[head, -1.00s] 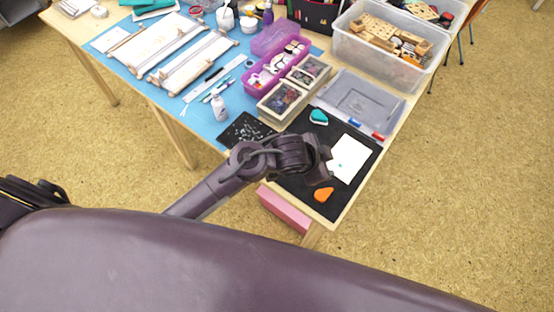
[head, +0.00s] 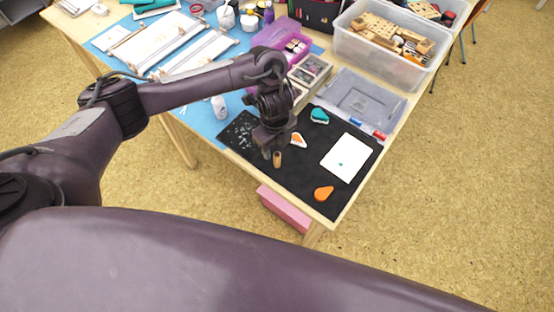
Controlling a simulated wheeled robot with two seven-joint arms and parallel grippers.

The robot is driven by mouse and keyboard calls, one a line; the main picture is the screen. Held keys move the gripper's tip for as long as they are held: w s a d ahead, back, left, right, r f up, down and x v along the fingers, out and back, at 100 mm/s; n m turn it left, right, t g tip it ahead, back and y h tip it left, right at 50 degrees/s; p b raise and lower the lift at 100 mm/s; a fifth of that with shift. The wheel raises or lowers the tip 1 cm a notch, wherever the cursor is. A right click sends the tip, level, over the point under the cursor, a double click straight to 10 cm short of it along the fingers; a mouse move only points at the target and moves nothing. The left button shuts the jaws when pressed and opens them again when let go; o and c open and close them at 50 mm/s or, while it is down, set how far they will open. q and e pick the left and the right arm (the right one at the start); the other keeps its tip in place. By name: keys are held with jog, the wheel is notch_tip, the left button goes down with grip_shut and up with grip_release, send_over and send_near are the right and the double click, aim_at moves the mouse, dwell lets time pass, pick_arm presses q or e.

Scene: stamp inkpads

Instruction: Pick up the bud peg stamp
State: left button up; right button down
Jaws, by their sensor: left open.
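A small brown wooden peg (head: 277,158), which looks like the bud peg stamp, stands upright on the black mat (head: 296,180) near its left part. My left gripper (head: 271,150) is open and points down just above and beside the peg, with its fingertips close to the peg's top. I cannot tell whether they touch it. The peg's printing face is hidden. A teal inkpad (head: 319,116), a white pad with an orange rim (head: 298,140) and an orange pad (head: 323,193) lie on the mat. My right gripper is not in view.
A white card (head: 345,158) with a small teal mark lies on the mat's right side. A grey translucent lid (head: 362,97), compartment boxes (head: 309,71) and a clear bin (head: 391,47) of wooden pieces stand behind. The mat's front middle is clear.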

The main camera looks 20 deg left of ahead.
aim_at(277, 154)
pick_arm(q)
jog(key=f, duration=0.1)
jog(key=f+b, duration=0.1)
jog(key=f, duration=0.2)
jog(key=shift+s+d, duration=0.3)
jog(key=shift+d, duration=0.05)
jog(key=shift+f, duration=1.15)
jog(key=shift+c, duration=0.5)
grip_shut()
